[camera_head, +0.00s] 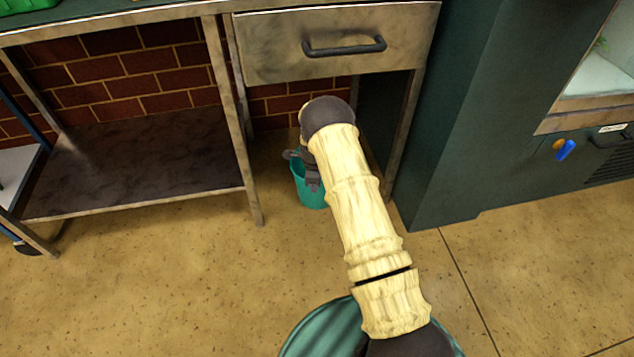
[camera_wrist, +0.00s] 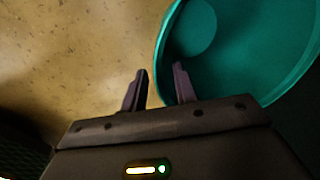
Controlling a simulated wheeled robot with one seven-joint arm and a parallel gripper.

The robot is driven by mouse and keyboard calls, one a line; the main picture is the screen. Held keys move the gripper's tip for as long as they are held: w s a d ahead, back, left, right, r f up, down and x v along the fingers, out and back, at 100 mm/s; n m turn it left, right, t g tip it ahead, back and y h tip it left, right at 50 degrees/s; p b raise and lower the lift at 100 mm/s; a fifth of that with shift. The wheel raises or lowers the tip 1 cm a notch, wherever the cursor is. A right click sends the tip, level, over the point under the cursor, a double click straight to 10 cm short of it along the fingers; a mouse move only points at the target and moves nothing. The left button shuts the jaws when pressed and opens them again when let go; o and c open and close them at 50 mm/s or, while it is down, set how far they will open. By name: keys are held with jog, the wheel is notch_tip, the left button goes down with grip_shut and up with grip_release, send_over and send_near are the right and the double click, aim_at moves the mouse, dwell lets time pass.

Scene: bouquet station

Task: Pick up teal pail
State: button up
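The teal pail (camera_head: 309,192) stands on the floor under the drawer of the metal bench. My arm partly covers it in the head view. In the wrist view the pail (camera_wrist: 255,98) fills the upper right, and I look down into its open top; it looks empty. My gripper (camera_wrist: 160,75) is open. Its left finger is outside the pail and its right finger is over the inside, with the rim wall between them. A gap shows between the fingers, and I cannot tell whether either touches the wall. My gripper (camera_head: 303,160) also shows small at the pail's top in the head view.
The bench drawer (camera_head: 340,40) hangs above the pail. A low dark shelf (camera_head: 135,160) and a metal leg (camera_head: 235,120) are to the left. A dark green cabinet (camera_head: 470,120) is close on the right. The floor (camera_head: 150,280) in front is clear.

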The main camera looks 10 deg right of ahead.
jog(key=b, duration=0.5)
send_over(311, 200)
jog(key=s+d, duration=0.1)
jog(key=d, duration=0.1)
jog(key=shift+f, duration=2.6)
jog(key=shift+a, duration=0.1)
grip_shut()
jog(key=shift+r, duration=0.1)
